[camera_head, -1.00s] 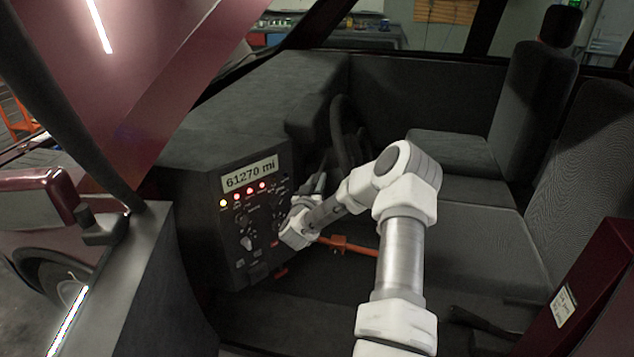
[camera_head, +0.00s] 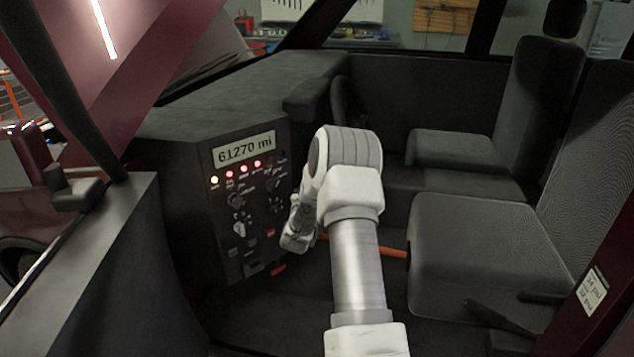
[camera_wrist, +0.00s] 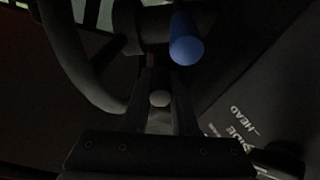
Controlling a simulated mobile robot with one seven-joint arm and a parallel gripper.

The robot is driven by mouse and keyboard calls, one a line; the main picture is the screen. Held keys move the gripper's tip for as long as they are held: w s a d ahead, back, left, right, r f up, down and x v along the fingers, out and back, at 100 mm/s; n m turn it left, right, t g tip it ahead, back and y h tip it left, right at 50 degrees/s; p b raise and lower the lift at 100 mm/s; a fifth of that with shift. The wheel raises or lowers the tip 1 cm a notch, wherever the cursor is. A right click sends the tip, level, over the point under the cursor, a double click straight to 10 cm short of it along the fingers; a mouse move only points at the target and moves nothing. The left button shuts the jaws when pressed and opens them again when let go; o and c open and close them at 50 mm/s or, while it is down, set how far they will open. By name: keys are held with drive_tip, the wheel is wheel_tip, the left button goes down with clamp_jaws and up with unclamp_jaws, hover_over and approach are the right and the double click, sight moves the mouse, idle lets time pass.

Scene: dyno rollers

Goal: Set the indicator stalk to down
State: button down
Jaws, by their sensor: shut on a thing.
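In the wrist view, my gripper (camera_wrist: 165,85) has its two dark fingers close together beside the steering column. A pale rounded end (camera_wrist: 160,98) shows between them, which I take to be the tip of the indicator stalk; the rest of it is dark and hard to make out. A blue-ended stalk (camera_wrist: 187,48) sticks out just above and right of the fingers. In the head view, my wrist is low by the dashboard panel, and the fingers and the stalk are hidden behind my arm.
The steering wheel (camera_wrist: 72,55) curves close by on the left in the wrist view. The dash panel (camera_head: 250,205) with knobs and lit lamps stands left of my arm in the head view. An orange bar (camera_head: 392,252) and a seat (camera_head: 475,250) lie right.

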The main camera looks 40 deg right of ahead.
drive_tip(key=shift+w+f+b, duration=0.1)
drive_tip(key=shift+f+b, duration=0.15)
drive_tip(key=shift+b, duration=0.35)
drive_tip(key=shift+r+h, duration=0.1)
drive_tip(key=shift+h, duration=0.2)
drive_tip(key=c, duration=0.7)
unclamp_jaws()
drive_tip(key=v, duration=0.8)
drive_tip(key=p+v, duration=0.1)
drive_tip(key=v, duration=0.8)
drive_tip(key=shift+f, duration=0.3)
